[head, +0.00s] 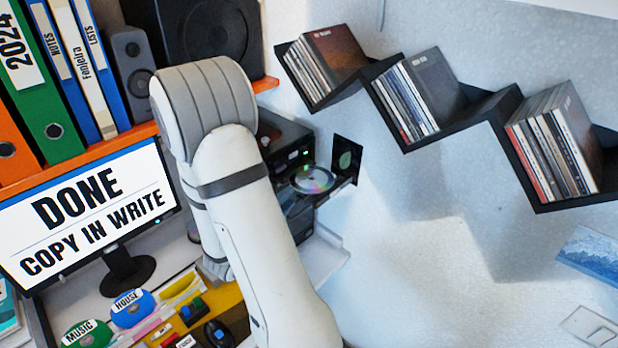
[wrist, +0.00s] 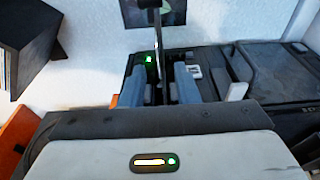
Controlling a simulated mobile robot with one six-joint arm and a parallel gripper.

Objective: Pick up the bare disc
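The bare disc (head: 313,179) is shiny with a rainbow sheen. In the head view it lies on the tray sticking out of a black disc drive (head: 288,135). My arm covers the area to its left, and my gripper is hidden there. In the wrist view my gripper (wrist: 160,85) shows two blue-grey fingers with a gap between them. A thin upright strip (wrist: 158,45) stands in line with that gap; it looks like the tray or disc seen edge-on. I cannot tell whether the fingers touch it.
Black zigzag wall shelves (head: 490,112) hold several disc cases at the right. A monitor (head: 95,215) reads "DONE COPY IN WRITE". A small dark card (head: 346,157) with a green leaf is on the wall behind the tray.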

